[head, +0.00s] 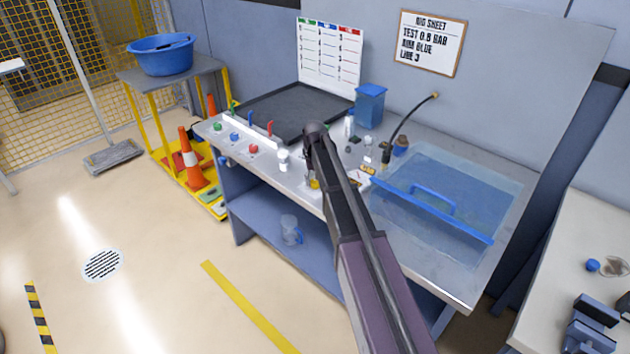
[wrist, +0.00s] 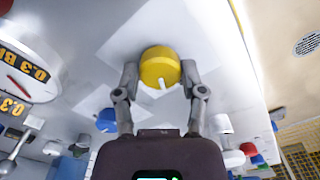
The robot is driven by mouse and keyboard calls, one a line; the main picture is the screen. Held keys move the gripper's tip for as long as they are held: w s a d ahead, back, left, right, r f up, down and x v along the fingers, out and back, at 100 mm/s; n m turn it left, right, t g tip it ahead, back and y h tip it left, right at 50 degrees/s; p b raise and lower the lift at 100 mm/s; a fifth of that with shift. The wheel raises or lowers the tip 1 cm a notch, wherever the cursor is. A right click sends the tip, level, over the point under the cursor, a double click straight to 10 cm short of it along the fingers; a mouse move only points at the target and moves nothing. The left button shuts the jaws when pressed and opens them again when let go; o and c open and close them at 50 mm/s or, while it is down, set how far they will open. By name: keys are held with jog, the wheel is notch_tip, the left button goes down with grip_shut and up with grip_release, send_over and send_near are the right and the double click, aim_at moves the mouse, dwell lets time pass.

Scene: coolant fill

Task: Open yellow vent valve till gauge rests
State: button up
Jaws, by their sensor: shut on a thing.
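The yellow vent valve (wrist: 160,64) is a round knob with a white pointer mark on its lower part in the wrist view. My gripper (wrist: 160,72) is shut on it, one finger on each side. In the head view a small bit of yellow (head: 314,184) shows beside my arm, which hides most of the valve and gripper. A round white gauge (wrist: 24,66) with a red needle stands at the left of the wrist view, partly cut off. Large "0.3 B" lettering shows by it; I cannot read the needle exactly.
The bench holds a clear blue-rimmed tank (head: 455,195), a black tray (head: 295,108), a blue box (head: 370,105) and several coloured knobs. A clear jug (head: 291,230) stands on the lower shelf. A yellow cart (head: 150,90) with a blue tub stands at the left.

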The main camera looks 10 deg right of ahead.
jog(key=shift+s+n, duration=0.1)
jog(key=shift+n, duration=1.2)
jog(key=o, duration=1.1)
jog(key=shift+o, duration=0.2)
jog(key=shift+m, duration=0.3)
